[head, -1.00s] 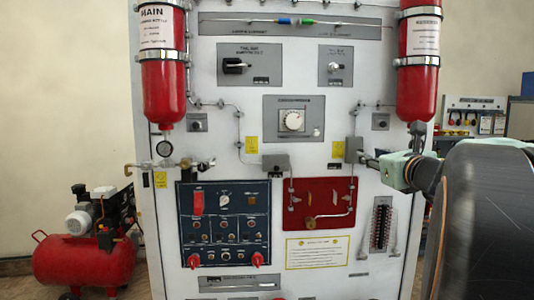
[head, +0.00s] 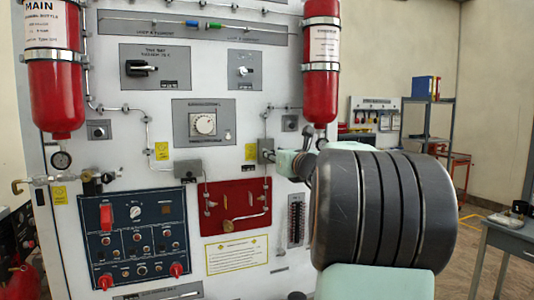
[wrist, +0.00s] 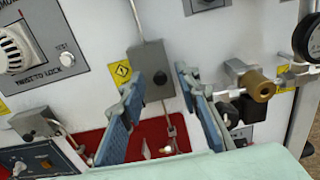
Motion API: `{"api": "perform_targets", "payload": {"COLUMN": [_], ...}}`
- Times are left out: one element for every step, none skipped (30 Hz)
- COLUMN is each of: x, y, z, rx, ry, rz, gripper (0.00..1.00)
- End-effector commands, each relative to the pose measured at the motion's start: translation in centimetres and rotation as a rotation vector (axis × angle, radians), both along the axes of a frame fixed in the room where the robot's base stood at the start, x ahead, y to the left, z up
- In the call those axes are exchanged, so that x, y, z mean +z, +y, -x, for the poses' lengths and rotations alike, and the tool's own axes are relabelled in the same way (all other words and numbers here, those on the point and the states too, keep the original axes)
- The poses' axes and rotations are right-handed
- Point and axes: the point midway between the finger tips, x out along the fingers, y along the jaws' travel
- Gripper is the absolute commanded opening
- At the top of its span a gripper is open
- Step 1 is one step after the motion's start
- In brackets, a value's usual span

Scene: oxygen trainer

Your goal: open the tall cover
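A tall red cover (head: 107,213) stands upright at the upper left of the blue control panel (head: 160,218) in the head view and looks closed. I cannot pick this cover out in the wrist view. My gripper (wrist: 160,95) is open and empty in the wrist view, its two blue fingers spread apart. They are in front of a grey box (wrist: 152,57) with a black knob and the red panel (wrist: 88,140). I cannot tell whether they touch anything. In the head view my dark arm hides most of the gripper, which is to the right of the blue panel.
Red bottles (head: 52,85) and (head: 320,75) hang on both sides of the board. A brass fitting (wrist: 262,86) and a black gauge (wrist: 308,38) are right of my fingers. A grey desk (head: 505,235) and shelf (head: 428,125) stand at the right. Pipes run across the board.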

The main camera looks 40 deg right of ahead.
Motion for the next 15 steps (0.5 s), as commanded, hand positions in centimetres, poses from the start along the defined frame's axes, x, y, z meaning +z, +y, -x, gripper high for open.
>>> {"api": "perform_targets", "payload": {"x": [0.03,0.05,0.07,0.07,0.07,0.06,0.06,0.06,0.05,0.05,0.05,0.04,0.04,0.04,0.04], "y": [-0.03,-0.04,-0.05,-0.06,-0.06,-0.06,-0.06,-0.06,-0.06,-0.06,-0.06,-0.06,-0.06,-0.06,-0.06], "z": [-0.26,-0.35,-0.42,-0.45,-0.47,-0.47,-0.46,-0.46,-0.45,-0.45,-0.45,-0.44,-0.44,-0.44,-0.43], "rx": [0.001,0.001,0.001,0.001,0.001,0.001,0.001,0.001,0.001,0.0,0.001,0.0,0.001,0.001,0.001], "ry": [0.0,-0.001,-0.001,-0.001,-0.001,-0.001,-0.001,-0.001,-0.001,-0.001,-0.001,-0.001,-0.001,-0.001,-0.001], "rz": [0.0,0.0,0.0,0.0,0.0,0.0,0.0,0.0,0.0,0.0,0.0,0.0,0.0,0.0,0.0], "gripper": [0.3,0.3,0.3,0.3,0.3,0.3,0.3,0.3,0.3,0.3,0.28,0.23,0.2,0.17,0.12]}}
